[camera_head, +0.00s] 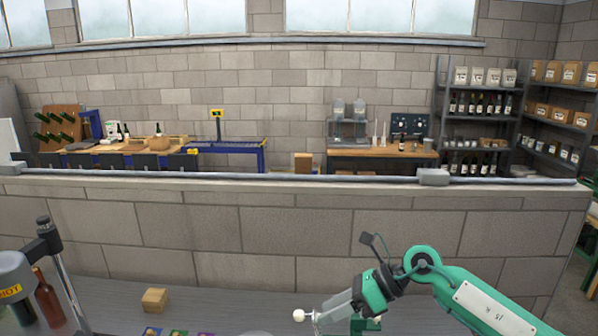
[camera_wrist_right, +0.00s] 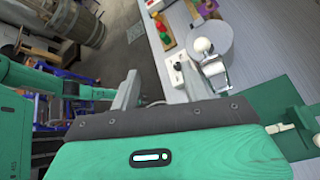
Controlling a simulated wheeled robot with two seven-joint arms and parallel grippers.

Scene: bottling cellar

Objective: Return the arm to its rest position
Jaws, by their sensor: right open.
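My right arm (camera_head: 478,303) is green and comes in from the lower right of the head view. Its gripper (camera_head: 328,313) is low over the near bench, pointing left and down. In the right wrist view the grey fingers of this gripper (camera_wrist_right: 172,72) are apart, with nothing seen held between them. A white ball knob (camera_wrist_right: 204,45) on a metal lever is close to the right-hand finger; whether they touch I cannot tell. The knob also shows in the head view (camera_head: 299,315), just left of the fingers. My left gripper is not visible in the head view.
The grey bench (camera_head: 235,300) carries a wooden block (camera_head: 154,300), a brown bottle (camera_head: 47,297) and a device marked HOT (camera_head: 12,272) at left. A block wall (camera_head: 270,235) stands behind. The wrist view shows a round grey plate (camera_wrist_right: 222,50) and coloured pieces (camera_wrist_right: 163,33).

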